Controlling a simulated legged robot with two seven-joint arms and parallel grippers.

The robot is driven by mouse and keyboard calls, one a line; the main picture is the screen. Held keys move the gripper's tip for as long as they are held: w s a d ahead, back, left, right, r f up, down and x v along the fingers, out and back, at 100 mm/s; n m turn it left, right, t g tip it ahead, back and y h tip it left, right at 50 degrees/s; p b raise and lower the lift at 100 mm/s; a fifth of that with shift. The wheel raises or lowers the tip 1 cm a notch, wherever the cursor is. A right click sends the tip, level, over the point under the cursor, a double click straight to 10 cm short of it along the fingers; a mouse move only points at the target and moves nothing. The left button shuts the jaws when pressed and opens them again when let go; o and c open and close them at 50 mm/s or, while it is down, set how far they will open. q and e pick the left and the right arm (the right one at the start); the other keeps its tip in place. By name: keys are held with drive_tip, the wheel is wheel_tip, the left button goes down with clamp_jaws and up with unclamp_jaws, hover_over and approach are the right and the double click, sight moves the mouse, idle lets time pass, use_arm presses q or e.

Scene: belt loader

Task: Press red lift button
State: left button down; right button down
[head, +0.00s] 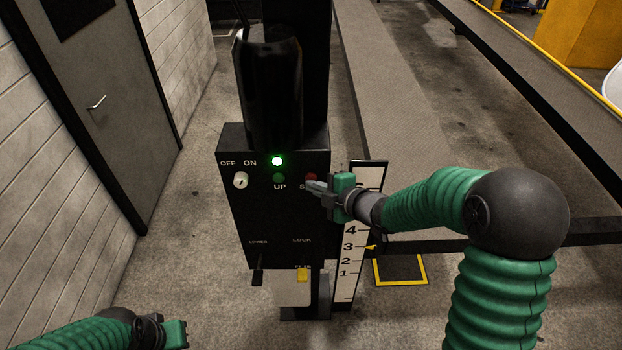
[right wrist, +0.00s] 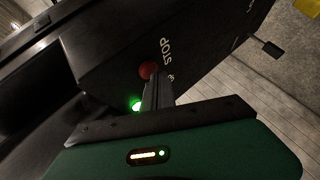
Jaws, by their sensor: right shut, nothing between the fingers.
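A black control box (head: 270,220) stands in the middle of the head view. Its red button (head: 311,177) is at the upper right, partly covered by my right gripper (head: 312,186). In the right wrist view the red button (right wrist: 148,70) sits beside the word STOP, just beyond the closed fingertips (right wrist: 154,84). The right gripper is shut and empty, pointing at the button. I cannot tell whether the tips touch it. My left gripper (head: 175,334) is low at the left, far from the box, and its fingers are not clear.
The box carries a green UP button (head: 279,178), a lit green lamp (head: 277,160) and a white OFF/ON knob (head: 240,180). A numbered scale (head: 348,260) stands right of it. A yellow-outlined patch (head: 400,270) lies on the floor. A grey door (head: 95,105) is at left.

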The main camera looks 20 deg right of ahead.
drive_tip(key=shift+w+d, duration=0.15)
drive_tip(key=shift+w, duration=0.2)
idle(0.5)
drive_tip(key=shift+s+a+b, duration=0.25)
drive_tip(key=shift+s+b, duration=0.05)
drive_tip(key=shift+s, duration=0.55)
drive_tip(key=shift+s, duration=0.1)
drive_tip(key=s, duration=0.1)
drive_tip(key=s+a+b, duration=0.1)
drive_tip(key=s, duration=0.2)
drive_tip(key=shift+s+a, duration=0.25)
drive_tip(key=shift+s, duration=0.05)
drive_tip(key=shift+d, duration=0.1)
idle(0.3)
